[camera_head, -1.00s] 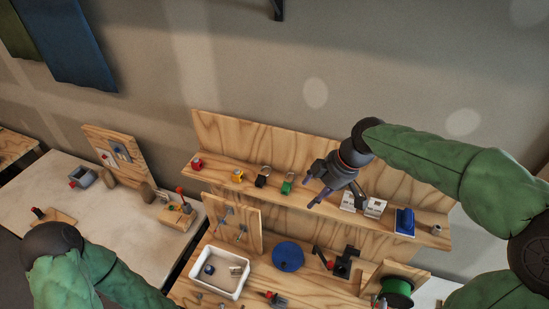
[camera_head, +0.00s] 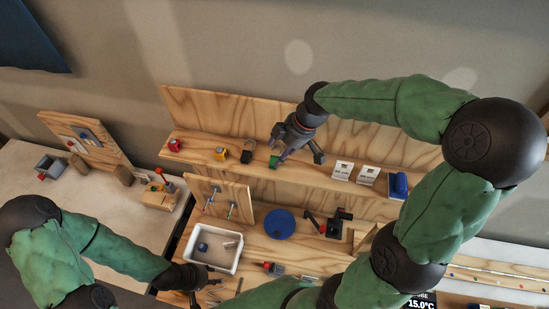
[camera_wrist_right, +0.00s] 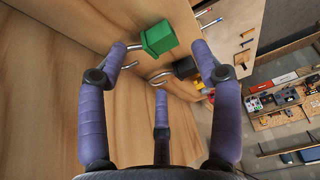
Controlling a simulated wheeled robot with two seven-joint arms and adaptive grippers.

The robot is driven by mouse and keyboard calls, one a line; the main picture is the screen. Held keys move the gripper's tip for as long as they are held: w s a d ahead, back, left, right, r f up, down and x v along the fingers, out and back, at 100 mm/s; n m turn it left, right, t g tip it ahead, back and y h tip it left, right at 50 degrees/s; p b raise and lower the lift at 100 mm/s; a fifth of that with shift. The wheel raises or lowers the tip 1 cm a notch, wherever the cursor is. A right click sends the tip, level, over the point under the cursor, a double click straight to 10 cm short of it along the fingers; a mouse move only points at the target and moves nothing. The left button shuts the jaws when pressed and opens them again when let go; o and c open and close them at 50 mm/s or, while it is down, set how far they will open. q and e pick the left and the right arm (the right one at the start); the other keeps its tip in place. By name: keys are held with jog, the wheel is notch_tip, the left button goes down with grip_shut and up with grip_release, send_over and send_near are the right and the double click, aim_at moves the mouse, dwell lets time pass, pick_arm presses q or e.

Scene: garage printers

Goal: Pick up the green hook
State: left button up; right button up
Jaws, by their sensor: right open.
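The green hook (camera_head: 275,156) is a small green block with a metal hook, on the wooden shelf in the head view. In the right wrist view the green hook (camera_wrist_right: 158,38) lies just ahead of the fingertips, its metal part towards the left finger. My right gripper (camera_head: 288,148) is at the shelf, close to the green hook and partly covering it. In the wrist view its purple fingers (camera_wrist_right: 160,75) are spread with nothing held. My left gripper (camera_head: 195,299) is low at the bottom edge of the head view, mostly cut off; its jaws are unclear.
A black hook (camera_head: 248,152) stands close to the green one. A yellow item (camera_head: 220,154) and red item (camera_head: 174,145) are further left. White cards (camera_head: 343,170) and a blue item (camera_head: 398,185) are right. The bench below holds a white tray (camera_head: 213,266) and blue disc (camera_head: 279,223).

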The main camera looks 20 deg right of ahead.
aim_at(274, 159)
jog(key=p+x, duration=0.1)
jog(key=x, duration=0.3)
jog(key=shift+a+f, duration=0.1)
jog(key=shift+f, duration=0.05)
jog(key=c, duration=1.1)
